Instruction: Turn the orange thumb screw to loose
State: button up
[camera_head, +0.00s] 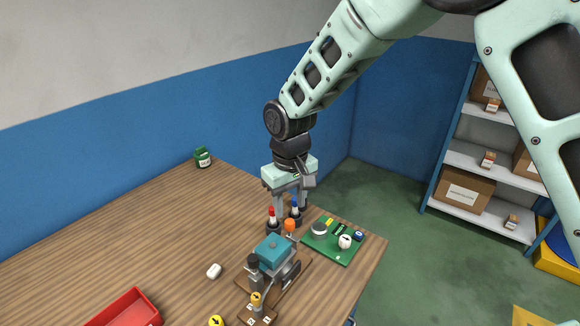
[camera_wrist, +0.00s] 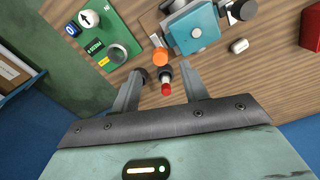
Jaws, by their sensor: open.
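The orange thumb screw (camera_head: 290,225) stands by the teal block (camera_head: 272,250) of a small fixture; in the wrist view it is a round orange knob (camera_wrist: 160,57) beside the teal block (camera_wrist: 197,30). My gripper (camera_head: 287,220) points down above the table, its jaws open. In the wrist view the screw lies just beyond the gap between my fingertips (camera_wrist: 161,73), apart from both fingers. Which way the screw is turned cannot be told.
A red-tipped post (camera_head: 271,216) and a blue-tipped post (camera_head: 295,209) stand close to my fingers. A green board (camera_head: 334,250) lies right of the fixture. A red tray (camera_head: 128,310), a white piece (camera_head: 214,271) and a green jar (camera_head: 203,157) are on the table. The left tabletop is mostly clear.

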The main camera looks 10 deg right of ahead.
aim_at(290, 222)
notch_tip(290, 222, up, 12)
jog(key=b, duration=0.1)
jog(key=shift+r+b, duration=0.25)
jog(key=shift+b, duration=0.1)
jog(key=shift+s, duration=0.1)
jog(key=s+d+f, duration=0.1)
jog(key=s+d, duration=0.1)
jog(key=s, duration=0.7)
jog(key=s+d+f+n, duration=0.1)
jog(key=s+d+f, duration=0.1)
jog(key=s, duration=0.7)
jog(key=s+d+f+n, duration=0.1)
jog(key=s+d, duration=0.1)
jog(key=s, duration=0.7)
jog(key=shift+s+d+f+y, duration=0.25)
jog(key=shift+d+f+y, duration=0.05)
jog(key=shift+d, duration=0.05)
jog(key=shift+c, duration=1)
jog(key=shift+d, duration=0.1)
